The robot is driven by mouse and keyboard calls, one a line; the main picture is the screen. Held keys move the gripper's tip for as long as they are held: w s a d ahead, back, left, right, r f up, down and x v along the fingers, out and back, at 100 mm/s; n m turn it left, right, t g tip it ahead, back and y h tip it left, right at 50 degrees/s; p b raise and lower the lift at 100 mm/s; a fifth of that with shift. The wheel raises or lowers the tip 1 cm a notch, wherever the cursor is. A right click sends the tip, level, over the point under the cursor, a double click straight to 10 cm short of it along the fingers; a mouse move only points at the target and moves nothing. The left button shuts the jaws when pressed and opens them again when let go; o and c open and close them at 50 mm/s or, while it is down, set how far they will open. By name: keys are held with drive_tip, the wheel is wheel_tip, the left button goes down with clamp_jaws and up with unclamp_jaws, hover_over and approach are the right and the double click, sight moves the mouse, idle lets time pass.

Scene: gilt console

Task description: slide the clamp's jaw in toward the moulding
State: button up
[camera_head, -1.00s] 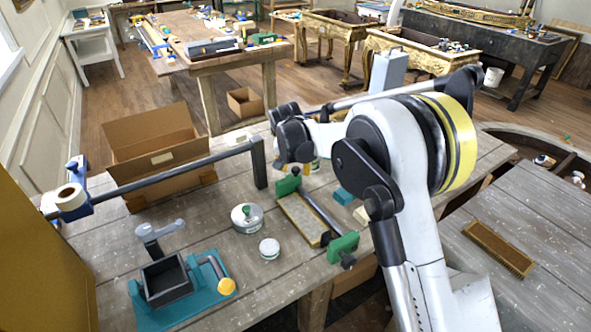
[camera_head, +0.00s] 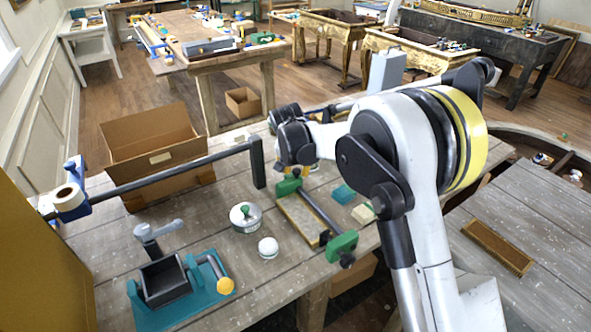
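The clamp (camera_head: 342,245) has two green jaws joined by a dark bar and lies on the grey plank table. A pale, wood-coloured strip, which looks like the moulding (camera_head: 297,219), lies along the bar between the jaws. The far green jaw (camera_head: 289,186) is partly covered by my wrist. The near green jaw is at the table's front edge, with a dark knob below it. My gripper (camera_head: 297,168) is at the far end of the clamp, above or beside the far jaw. Its fingers are hidden or too small to make out, and I cannot tell whether it touches the jaw.
A long dark bar (camera_head: 160,176) with an upright end runs left of the clamp, before a cardboard box (camera_head: 155,135). A tin (camera_head: 245,216), a white jar (camera_head: 268,248) and a teal vise (camera_head: 180,290) stand left. Teal and cream blocks (camera_head: 344,194) lie right.

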drive_tip(key=shift+o, duration=1)
drive_tip(key=v, duration=1.2)
drive_tip(key=shift+w, duration=0.1)
